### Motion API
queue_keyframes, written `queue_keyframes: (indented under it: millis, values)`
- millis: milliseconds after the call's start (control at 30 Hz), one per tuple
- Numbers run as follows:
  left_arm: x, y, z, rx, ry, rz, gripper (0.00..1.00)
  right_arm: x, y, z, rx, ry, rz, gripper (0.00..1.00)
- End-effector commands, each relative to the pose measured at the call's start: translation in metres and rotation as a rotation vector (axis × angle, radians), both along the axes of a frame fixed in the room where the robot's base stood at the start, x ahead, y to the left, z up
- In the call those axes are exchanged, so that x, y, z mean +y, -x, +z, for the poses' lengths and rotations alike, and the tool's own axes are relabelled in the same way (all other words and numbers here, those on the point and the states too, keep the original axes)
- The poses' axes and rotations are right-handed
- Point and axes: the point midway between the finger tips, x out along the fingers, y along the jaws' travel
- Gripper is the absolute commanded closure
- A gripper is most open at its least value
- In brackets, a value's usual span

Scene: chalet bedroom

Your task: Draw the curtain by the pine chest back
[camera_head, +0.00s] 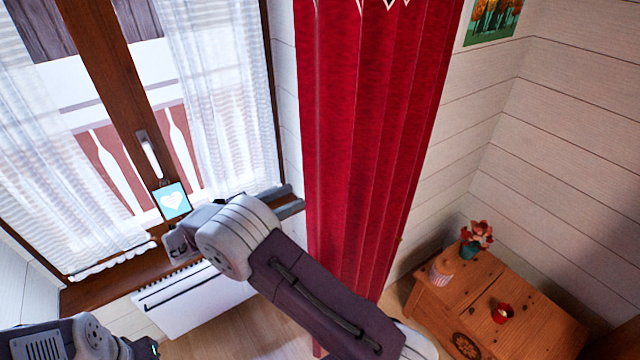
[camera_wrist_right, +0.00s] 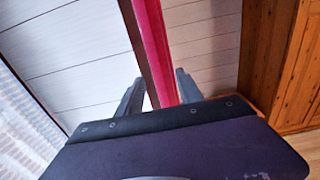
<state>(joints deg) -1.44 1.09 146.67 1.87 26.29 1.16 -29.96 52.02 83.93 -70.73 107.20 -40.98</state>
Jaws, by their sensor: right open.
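The red curtain (camera_head: 365,130) hangs in tall folds between the window and the corner, left of the pine chest (camera_head: 480,300). My right gripper (camera_head: 290,201) reaches in at the curtain's left edge, with its fingers pointing toward it. In the right wrist view, the open fingers of this gripper (camera_wrist_right: 160,95) stand on either side of the curtain's narrow red edge (camera_wrist_right: 154,45). Contact with the cloth cannot be told. My left arm shows at the lower left of the head view, but its fingers are not visible.
The window has sheer white curtains (camera_head: 215,100) and a handle (camera_head: 150,153) with a heart card (camera_head: 172,200). A white radiator (camera_head: 190,300) sits below. A flower vase (camera_head: 470,248) and a small red item (camera_head: 502,313) stand on the chest.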

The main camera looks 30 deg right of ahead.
Motion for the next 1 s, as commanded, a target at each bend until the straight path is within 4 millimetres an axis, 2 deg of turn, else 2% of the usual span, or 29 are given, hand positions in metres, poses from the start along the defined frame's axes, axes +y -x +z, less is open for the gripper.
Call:
queue_keyframes:
  millis: [167, 267, 500, 633, 967, 1000]
  values:
    - [0.0, 0.0, 0.003, 0.0, 0.0, 0.0, 0.64, -0.002, -0.001, 0.003, 0.001, 0.01, 0.002, 0.56]
    - [0.0, 0.0, 0.012, 0.0, 0.0, 0.0, 0.64, -0.017, -0.002, 0.006, 0.003, 0.01, 0.0, 0.56]
    - [0.0, 0.0, 0.038, 0.0, 0.0, 0.0, 0.64, -0.067, -0.005, 0.006, 0.003, 0.008, -0.001, 0.56]
    - [0.0, 0.0, 0.045, 0.0, 0.0, 0.0, 0.64, -0.083, -0.007, 0.004, 0.002, 0.008, 0.001, 0.56]
    - [0.0, 0.0, 0.045, 0.0, 0.0, 0.0, 0.64, -0.089, -0.008, 0.0, 0.0, 0.007, 0.003, 0.56]
    - [0.0, 0.0, 0.045, 0.0, 0.0, 0.0, 0.64, -0.089, -0.008, 0.0, 0.0, 0.007, 0.003, 0.68]
